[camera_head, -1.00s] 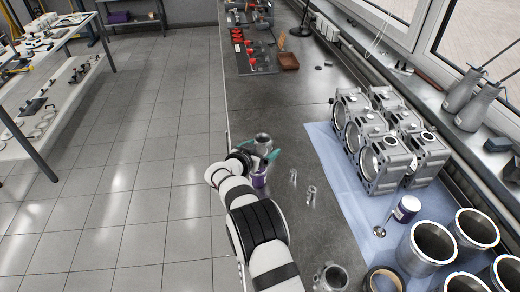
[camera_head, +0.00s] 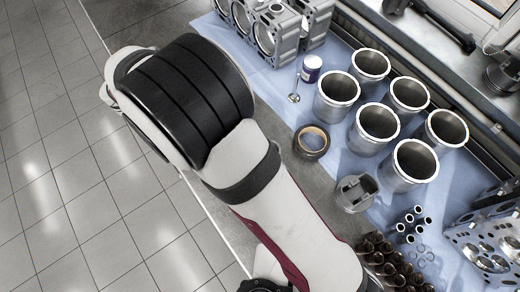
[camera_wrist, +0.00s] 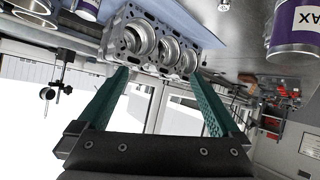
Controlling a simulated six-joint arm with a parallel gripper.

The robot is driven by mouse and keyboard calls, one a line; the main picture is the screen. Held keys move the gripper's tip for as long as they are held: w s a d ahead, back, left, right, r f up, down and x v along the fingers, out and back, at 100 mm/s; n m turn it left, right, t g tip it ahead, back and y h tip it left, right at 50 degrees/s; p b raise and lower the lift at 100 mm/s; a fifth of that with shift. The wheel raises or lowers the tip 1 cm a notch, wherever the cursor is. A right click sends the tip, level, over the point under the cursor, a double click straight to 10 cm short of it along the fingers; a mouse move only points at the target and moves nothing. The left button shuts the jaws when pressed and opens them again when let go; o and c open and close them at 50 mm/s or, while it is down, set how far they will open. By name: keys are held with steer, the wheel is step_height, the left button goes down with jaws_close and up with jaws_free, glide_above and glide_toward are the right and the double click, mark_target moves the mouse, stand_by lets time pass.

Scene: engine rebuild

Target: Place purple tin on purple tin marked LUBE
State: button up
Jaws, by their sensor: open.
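My gripper (camera_wrist: 160,76) shows in the wrist view with its two teal fingers apart and nothing between them; it is out of sight in the head view. A purple tin (camera_wrist: 293,30) with a white label ending in "AX" is close by, beyond the right finger at the upper right edge. Another purple-and-white tin (camera_wrist: 88,8) is cut off at the top left of the wrist view. In the head view a purple-and-white tin (camera_head: 312,68) stands on the blue cloth; its lettering is too small to read. I cannot read LUBE anywhere.
Engine blocks (camera_head: 272,30) stand at the top of the head view, and one block (camera_wrist: 150,42) shows beyond my fingers. Several metal cylinders (camera_head: 376,125), a tape roll (camera_head: 311,141) and a piston (camera_head: 355,192) crowd the cloth (camera_head: 290,105). A window wall bounds the bench.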

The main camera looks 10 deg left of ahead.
steer(key=s+d+r+m+g+h, duration=0.2)
steer(key=s+d+g, duration=0.1)
steer(key=d, duration=0.9)
steer(key=s+d+r+m+g+h, duration=0.15)
steer(key=s+d+g, duration=0.25)
steer(key=d, duration=0.8)
steer(key=s+d+m+g+y, duration=0.1)
steer(key=s+d+g+y, duration=0.15)
steer(key=s+d, duration=0.55)
steer(key=s+a+g+y, duration=0.1)
steer(key=s+a+y, duration=0.1)
steer(key=s, duration=0.5)
steer(key=s+a+f+g+y, duration=0.1)
steer(key=s+a+y, duration=0.1)
steer(key=s, duration=0.5)
steer(key=shift+a+y, duration=0.25)
steer(key=shift+y, duration=0.55)
